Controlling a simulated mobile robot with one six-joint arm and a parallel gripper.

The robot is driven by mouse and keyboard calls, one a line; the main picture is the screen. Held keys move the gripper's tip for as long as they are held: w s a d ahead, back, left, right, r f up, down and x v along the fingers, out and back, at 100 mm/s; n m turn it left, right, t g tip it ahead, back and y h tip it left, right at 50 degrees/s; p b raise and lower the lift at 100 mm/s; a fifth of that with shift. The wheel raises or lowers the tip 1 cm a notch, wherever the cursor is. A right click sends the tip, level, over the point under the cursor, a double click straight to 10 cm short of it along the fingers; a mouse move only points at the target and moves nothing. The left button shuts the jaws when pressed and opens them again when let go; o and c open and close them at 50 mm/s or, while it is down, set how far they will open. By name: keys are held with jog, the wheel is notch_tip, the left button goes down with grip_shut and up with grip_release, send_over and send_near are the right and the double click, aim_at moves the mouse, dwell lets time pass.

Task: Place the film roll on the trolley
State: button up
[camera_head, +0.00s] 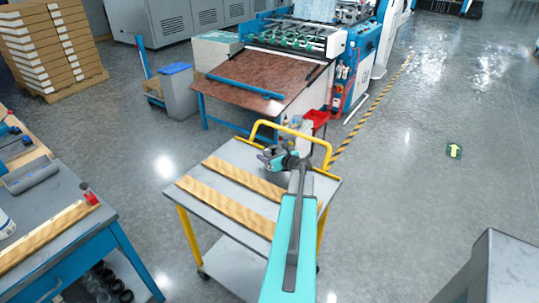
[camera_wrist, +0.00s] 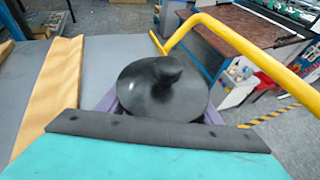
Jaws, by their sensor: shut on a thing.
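The trolley (camera_head: 235,157) has a grey top, yellow legs and a yellow handle (camera_head: 262,127) at its far end. Two wooden slats lie across its top, with bare grey between them. My gripper (camera_head: 279,160) is over the trolley's far right part, close to the handle. In the wrist view, its purple fingers (camera_wrist: 162,110) are shut around a dark round piece with a knob on top, which looks like the end of the film roll (camera_wrist: 160,90). The rest of it is hidden, and I cannot tell whether it touches the trolley top (camera_wrist: 110,48).
A blue workbench (camera_head: 60,250) stands at the left with a grey roll (camera_head: 31,175) and a wooden slat on it. A feeding machine (camera_head: 265,80) stands beyond the trolley. Boxes (camera_head: 50,45) are stacked at the far left. The floor to the right is mostly clear.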

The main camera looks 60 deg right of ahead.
jog(key=shift+f, duration=0.1)
jog(key=o, duration=1.1)
jog(key=shift+o, duration=0.2)
jog(key=shift+s, duration=0.1)
jog(key=b+v, duration=0.2)
jog(key=v, duration=0.9)
jog(key=shift+s+a+r+b, duration=0.2)
jog(key=shift+r+b, duration=0.05)
jog(key=shift+b, duration=0.05)
jog(key=shift+s, duration=0.15)
